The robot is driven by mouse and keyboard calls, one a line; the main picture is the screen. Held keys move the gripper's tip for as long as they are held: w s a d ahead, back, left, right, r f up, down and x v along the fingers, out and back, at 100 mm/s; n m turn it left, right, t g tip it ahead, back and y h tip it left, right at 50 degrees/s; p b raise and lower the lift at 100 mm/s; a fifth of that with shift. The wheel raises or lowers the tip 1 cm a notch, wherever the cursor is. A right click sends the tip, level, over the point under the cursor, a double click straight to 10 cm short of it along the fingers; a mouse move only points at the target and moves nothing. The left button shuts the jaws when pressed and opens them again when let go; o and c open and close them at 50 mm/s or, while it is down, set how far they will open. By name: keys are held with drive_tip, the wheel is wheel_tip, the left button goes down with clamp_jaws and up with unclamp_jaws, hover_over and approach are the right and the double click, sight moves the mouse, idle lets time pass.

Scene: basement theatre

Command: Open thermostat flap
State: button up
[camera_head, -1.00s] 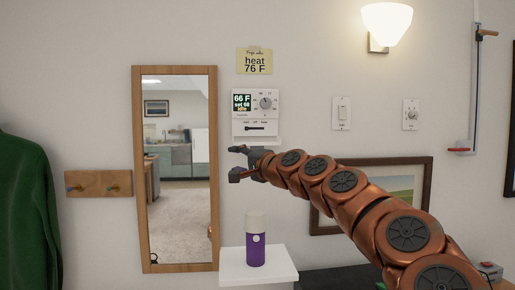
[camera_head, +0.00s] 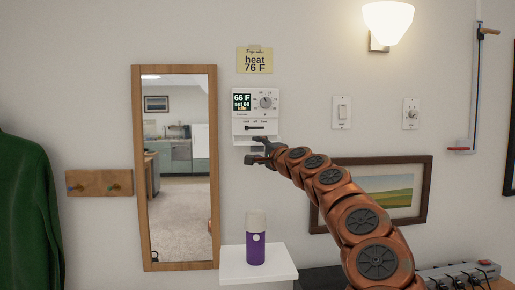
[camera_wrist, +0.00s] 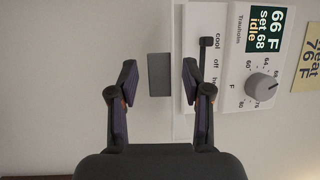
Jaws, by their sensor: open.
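The white thermostat (camera_head: 264,104) is on the wall with its display reading 66 F, set 68, idle. It also shows turned sideways in the wrist view (camera_wrist: 233,92), with a round dial and a cool/off/heat slider. A pale strip (camera_wrist: 182,25) runs along its lower edge; I cannot tell for sure whether this is the flap. A small grey rectangular piece (camera_wrist: 159,75) shows between my fingertips. My gripper (camera_head: 254,149) is open just below the thermostat, its fingers (camera_wrist: 159,80) either side of the grey piece with gaps. Contact is not visible.
A yellow note (camera_head: 254,60) reading heat 76 F hangs above the thermostat. A mirror (camera_head: 180,170) is at left, a light switch (camera_head: 341,113) at right. A purple bottle (camera_head: 256,249) stands on a white shelf (camera_head: 281,268) below. A framed picture (camera_head: 424,197) hangs behind my arm.

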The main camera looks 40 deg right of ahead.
drive_tip(key=shift+w, duration=0.5)
clamp_jaws()
